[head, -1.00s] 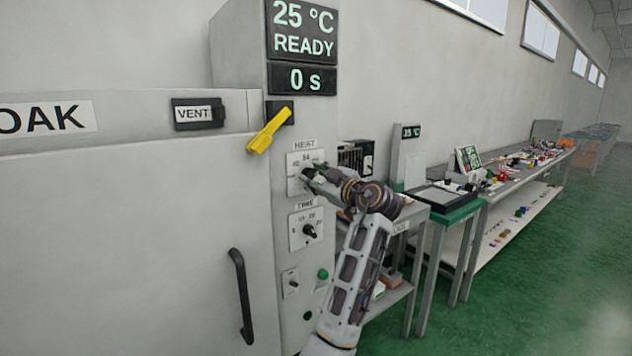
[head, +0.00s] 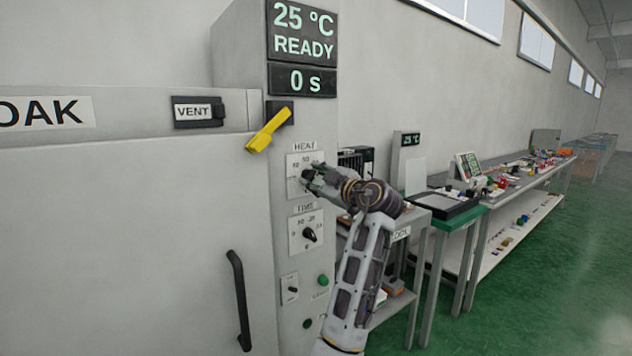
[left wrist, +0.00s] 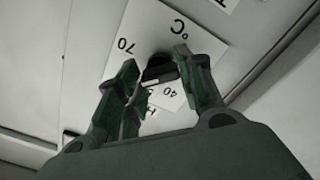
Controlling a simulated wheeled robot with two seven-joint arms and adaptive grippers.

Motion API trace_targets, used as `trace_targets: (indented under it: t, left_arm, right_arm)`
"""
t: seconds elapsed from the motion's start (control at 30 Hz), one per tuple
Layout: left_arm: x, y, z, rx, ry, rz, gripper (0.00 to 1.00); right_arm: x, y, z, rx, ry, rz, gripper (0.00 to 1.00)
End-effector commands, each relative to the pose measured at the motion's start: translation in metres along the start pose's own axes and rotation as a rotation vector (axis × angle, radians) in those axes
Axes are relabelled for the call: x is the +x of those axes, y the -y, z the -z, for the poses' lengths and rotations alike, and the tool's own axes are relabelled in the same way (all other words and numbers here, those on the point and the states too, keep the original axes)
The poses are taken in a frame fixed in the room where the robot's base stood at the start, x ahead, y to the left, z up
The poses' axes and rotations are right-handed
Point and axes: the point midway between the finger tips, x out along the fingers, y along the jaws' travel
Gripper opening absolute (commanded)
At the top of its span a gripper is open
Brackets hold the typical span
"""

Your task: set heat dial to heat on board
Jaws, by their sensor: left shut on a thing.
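The heat dial plate (head: 293,162) is on the grey oven's control column, under the HEAT label. My left gripper (head: 310,178) is at this plate and hides most of the knob in the head view. In the left wrist view the dark heat dial (left wrist: 160,70) sits between the two green fingers of my left gripper (left wrist: 163,88), which is shut on it. The white plate (left wrist: 150,30) there shows 70, 40 and °C, upside down. The pointer's exact setting is hidden. The display (head: 303,30) reads 25 °C READY. My right gripper is out of view.
The TIME dial (head: 309,235) is just below, with a small switch (head: 291,289) and a green button (head: 323,281) under it. A yellow lever (head: 268,130) is above. The oven door handle (head: 240,300) is at lower left. Benches (head: 480,200) stand to the right.

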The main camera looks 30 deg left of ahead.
Motion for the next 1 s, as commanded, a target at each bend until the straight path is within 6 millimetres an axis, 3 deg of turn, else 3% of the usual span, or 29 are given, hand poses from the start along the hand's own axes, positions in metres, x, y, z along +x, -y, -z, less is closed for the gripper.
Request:
trace_targets:
  t: [0.33, 0.37, 0.5, 1.0]
  left_arm:
    - [-0.0001, 0.0013, -0.0016, 0.001, 0.002, 0.004, 0.14]
    - [-0.0001, 0.0013, -0.0016, 0.001, 0.002, 0.004, 0.4]
    - [-0.0001, 0.001, -0.0012, 0.001, 0.002, 0.003, 0.58]
    - [-0.0052, 0.0, -0.0007, 0.0, 0.002, 0.0, 0.59]
  right_arm:
    - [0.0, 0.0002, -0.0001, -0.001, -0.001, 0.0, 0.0]
    - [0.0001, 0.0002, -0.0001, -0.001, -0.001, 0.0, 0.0]
    - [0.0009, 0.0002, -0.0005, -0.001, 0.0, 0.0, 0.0]
    - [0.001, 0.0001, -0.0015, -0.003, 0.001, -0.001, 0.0]
